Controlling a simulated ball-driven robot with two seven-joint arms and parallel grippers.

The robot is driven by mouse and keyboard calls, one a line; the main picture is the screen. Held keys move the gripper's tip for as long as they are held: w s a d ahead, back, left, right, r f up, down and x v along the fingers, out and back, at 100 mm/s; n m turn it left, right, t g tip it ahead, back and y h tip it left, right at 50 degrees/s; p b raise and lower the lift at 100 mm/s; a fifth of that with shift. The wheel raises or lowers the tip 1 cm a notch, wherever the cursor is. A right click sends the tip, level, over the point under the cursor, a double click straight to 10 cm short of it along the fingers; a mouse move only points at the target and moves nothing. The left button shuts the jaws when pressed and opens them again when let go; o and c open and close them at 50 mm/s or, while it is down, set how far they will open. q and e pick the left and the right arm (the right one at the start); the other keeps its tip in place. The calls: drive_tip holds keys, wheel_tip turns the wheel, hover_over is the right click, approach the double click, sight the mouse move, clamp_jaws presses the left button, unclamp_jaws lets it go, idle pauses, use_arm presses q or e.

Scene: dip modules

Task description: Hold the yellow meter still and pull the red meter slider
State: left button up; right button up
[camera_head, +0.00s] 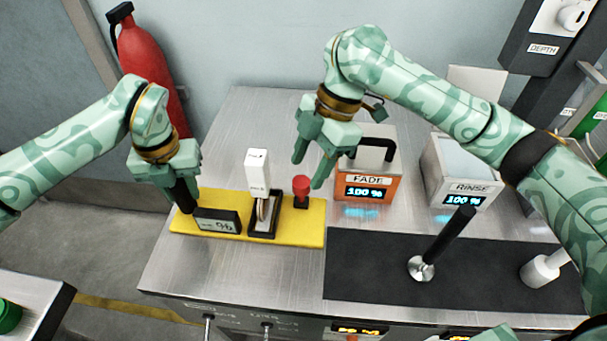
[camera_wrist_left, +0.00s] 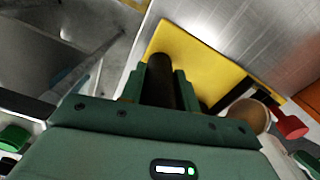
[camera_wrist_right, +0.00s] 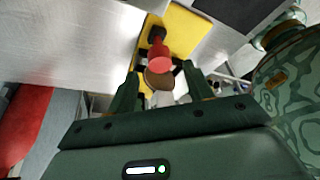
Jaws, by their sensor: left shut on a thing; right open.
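The yellow meter (camera_head: 290,228) is a flat yellow base on the steel table, with a small display, a white block on a dark frame and a black post. My left gripper (camera_head: 181,190) is shut on the black post (camera_wrist_left: 161,75) at the base's left end. The red slider knob (camera_head: 301,186) stands upright on a dark stem near the base's right end. My right gripper (camera_head: 307,168) is open just above and around the red knob, apart from it as far as I can tell. In the right wrist view the red knob (camera_wrist_right: 158,57) lies ahead of the open fingers.
An orange FADE box (camera_head: 368,170) and a grey RINSE box (camera_head: 462,165) stand behind and to the right. A black mat (camera_head: 380,262) with a black-handled tool (camera_head: 440,245) lies at the front right. A red extinguisher (camera_head: 148,55) stands at the wall.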

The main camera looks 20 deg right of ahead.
sight(302, 181)
drive_tip(key=shift+x, duration=1.75)
clamp_jaws()
drive_tip(key=s, duration=0.2)
drive_tip(key=s+a, duration=0.2)
drive_tip(key=s, duration=0.1)
drive_tip(key=shift+s+a, duration=0.2)
drive_tip(key=shift+s, duration=0.1)
unclamp_jaws()
